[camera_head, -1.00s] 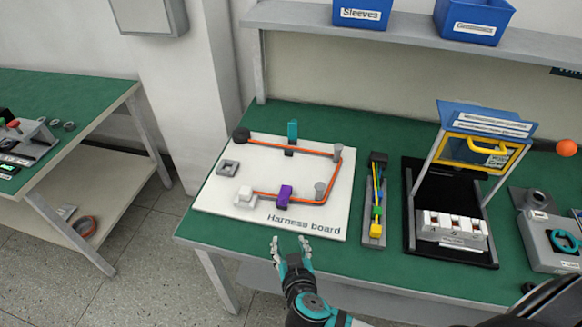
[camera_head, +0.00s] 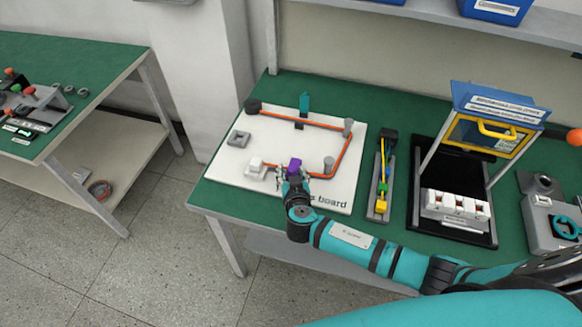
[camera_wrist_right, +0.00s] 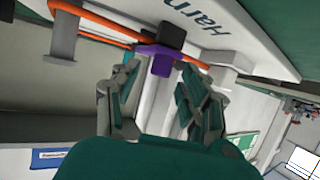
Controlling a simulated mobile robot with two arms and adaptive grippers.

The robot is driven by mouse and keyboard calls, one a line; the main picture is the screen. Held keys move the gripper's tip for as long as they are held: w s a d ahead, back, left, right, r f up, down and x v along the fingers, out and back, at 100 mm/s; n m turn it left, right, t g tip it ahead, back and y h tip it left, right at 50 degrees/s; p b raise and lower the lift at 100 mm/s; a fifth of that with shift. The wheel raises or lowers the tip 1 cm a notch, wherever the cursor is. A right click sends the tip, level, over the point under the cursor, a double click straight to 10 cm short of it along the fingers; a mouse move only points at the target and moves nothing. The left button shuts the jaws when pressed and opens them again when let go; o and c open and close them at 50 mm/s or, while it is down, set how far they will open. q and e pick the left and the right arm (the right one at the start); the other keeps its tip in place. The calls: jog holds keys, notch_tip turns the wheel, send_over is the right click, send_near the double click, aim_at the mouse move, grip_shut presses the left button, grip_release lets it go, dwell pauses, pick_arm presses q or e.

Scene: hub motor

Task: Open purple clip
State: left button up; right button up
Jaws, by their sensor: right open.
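The purple clip (camera_head: 294,166) sits on the white harness board (camera_head: 236,179) near its front edge, at the orange cable (camera_head: 348,152). In the right wrist view the purple clip (camera_wrist_right: 161,62) shows ahead between the finger tips, with the orange cable (camera_wrist_right: 100,27) running up to it. My right gripper (camera_head: 291,184) is just in front of the clip in the head view. In the right wrist view my right gripper (camera_wrist_right: 158,85) is open, with a finger on either side of the clip's line and nothing held. I cannot tell whether a finger touches the clip. My left gripper is not in view.
A teal clip (camera_head: 304,103), grey posts (camera_head: 329,164) and a white connector (camera_head: 256,165) stand on the board. To the right are a narrow tray (camera_head: 371,205) with coloured parts and a black fixture (camera_head: 428,222). Green table (camera_head: 376,107) shows behind the board.

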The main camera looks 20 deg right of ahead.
aim_at(293, 166)
jog(key=shift+x, duration=1.2)
jog(key=shift+s, duration=0.1)
grip_shut()
jog(key=shift+f, duration=0.1)
